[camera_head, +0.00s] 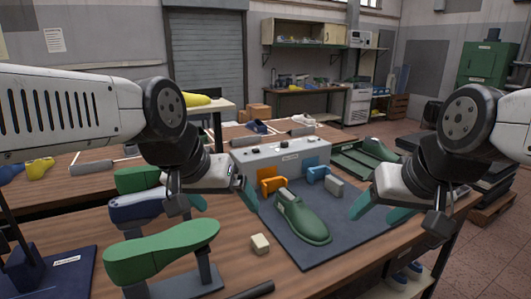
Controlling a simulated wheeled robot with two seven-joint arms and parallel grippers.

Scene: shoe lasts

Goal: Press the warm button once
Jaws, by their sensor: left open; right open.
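A light grey machine box (268,165) stands at the back of a dark mat, with a small label on its front. Small dark buttons (283,141) sit along its top; their markings are too small to read, so I cannot tell which is the warm button. In front of the box are an orange clamp part (271,183), a blue one (318,173) and a green shoe last (308,222). My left gripper (222,199) is open and empty, left of the last. My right gripper (381,212) is open and empty, right of the last. Neither touches the box.
Green and blue lasts on stands (160,250) fill the table's left front. A small cream block (260,243) lies beside the dark mat (335,245). A green tray with a last (370,152) is right of the box. Tools lie on the table behind.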

